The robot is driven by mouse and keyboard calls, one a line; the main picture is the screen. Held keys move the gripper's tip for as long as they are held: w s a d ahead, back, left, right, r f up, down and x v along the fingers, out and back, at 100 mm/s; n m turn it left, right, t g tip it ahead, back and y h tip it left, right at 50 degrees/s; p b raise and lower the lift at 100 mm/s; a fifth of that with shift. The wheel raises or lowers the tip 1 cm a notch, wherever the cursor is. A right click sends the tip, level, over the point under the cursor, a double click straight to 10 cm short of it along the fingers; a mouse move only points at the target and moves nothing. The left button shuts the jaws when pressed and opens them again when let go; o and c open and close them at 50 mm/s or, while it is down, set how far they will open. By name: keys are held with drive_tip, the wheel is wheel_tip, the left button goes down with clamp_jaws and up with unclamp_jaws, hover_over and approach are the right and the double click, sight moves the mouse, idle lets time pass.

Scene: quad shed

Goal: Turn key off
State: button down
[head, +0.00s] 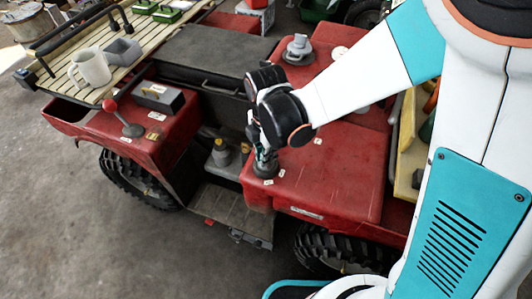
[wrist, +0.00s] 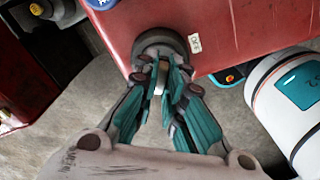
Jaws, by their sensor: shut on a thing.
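A round dark key switch (head: 265,168) sits on the edge of the quad's red bodywork; it also shows in the wrist view (wrist: 158,40). My gripper (head: 264,150) is right over it. In the wrist view my gripper's (wrist: 164,70) teal-padded fingers are shut on the key (wrist: 160,78), a small pale piece between them at the switch. Most of the key is hidden by the fingers, and I cannot tell its turned position.
The red quad body (head: 335,165) spreads around the switch, with a grey knob (head: 298,48) behind. A red-knobbed lever (head: 122,118) and grey box (head: 158,97) stand left. A slatted rack holds a mug (head: 92,67). Concrete floor (head: 80,240) is clear at front left.

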drive_tip(key=n, duration=0.4)
drive_tip(key=shift+b, duration=0.4)
drive_tip(key=shift+n, duration=0.4)
drive_tip(key=n, duration=0.4)
drive_tip(key=shift+n+b, duration=0.35)
drive_tip(key=shift+n, duration=0.05)
drive_tip(key=c, duration=1.7)
unclamp_jaws()
drive_tip(key=shift+r, duration=0.1)
